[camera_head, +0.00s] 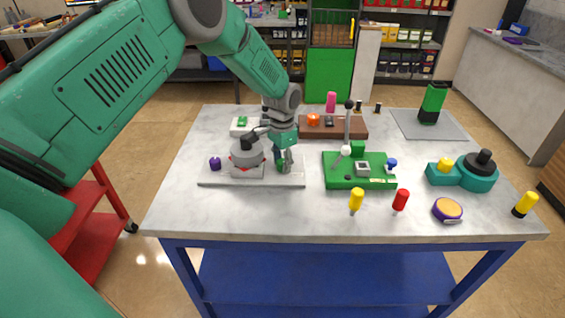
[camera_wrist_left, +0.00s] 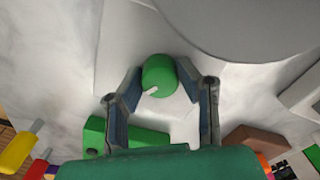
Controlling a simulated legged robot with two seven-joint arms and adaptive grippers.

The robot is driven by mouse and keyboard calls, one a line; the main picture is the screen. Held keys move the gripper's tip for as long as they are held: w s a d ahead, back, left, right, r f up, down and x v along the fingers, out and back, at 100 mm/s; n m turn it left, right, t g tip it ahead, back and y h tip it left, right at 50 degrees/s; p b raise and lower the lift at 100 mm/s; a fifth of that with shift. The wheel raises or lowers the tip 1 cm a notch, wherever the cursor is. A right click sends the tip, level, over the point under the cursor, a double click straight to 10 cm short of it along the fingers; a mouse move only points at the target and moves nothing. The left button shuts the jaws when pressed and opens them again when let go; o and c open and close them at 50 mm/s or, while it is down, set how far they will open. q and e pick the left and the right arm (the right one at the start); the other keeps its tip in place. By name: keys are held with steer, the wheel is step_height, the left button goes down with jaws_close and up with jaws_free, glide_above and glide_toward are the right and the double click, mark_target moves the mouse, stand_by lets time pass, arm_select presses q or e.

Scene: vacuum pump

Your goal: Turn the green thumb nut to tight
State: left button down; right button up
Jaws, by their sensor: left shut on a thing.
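The green thumb nut (camera_wrist_left: 159,76) shows in the left wrist view as a round green knob with a short white mark on its near left side. The fingers of my left gripper (camera_wrist_left: 160,82) stand on both sides of it and are shut on it. In the head view my left gripper (camera_head: 286,164) points down at the right end of the light grey base plate (camera_head: 215,182), and it largely hides the nut there. The grey pump (camera_head: 247,158) with a black top and a red part stands left of the gripper. My right gripper is in neither view.
A purple knob (camera_head: 215,163) is at the plate's left end. A green board (camera_head: 345,182) with a lever stands close on the right. Yellow (camera_head: 356,198) and red (camera_head: 401,198) handled tools are nearer the front. The table's front left is clear.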

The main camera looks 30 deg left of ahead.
mark_target(283, 160)
arm_select(q)
steer(key=shift+w+r, duration=0.2)
steer(key=shift+w, duration=0.05)
steer(key=c, duration=1.4)
jaws_free()
steer(key=shift+o, duration=1.1)
steer(key=shift+f, duration=0.2)
step_height(283, 160, up, 12)
steer(key=shift+a+f, duration=0.1)
steer(key=shift+f, duration=0.05)
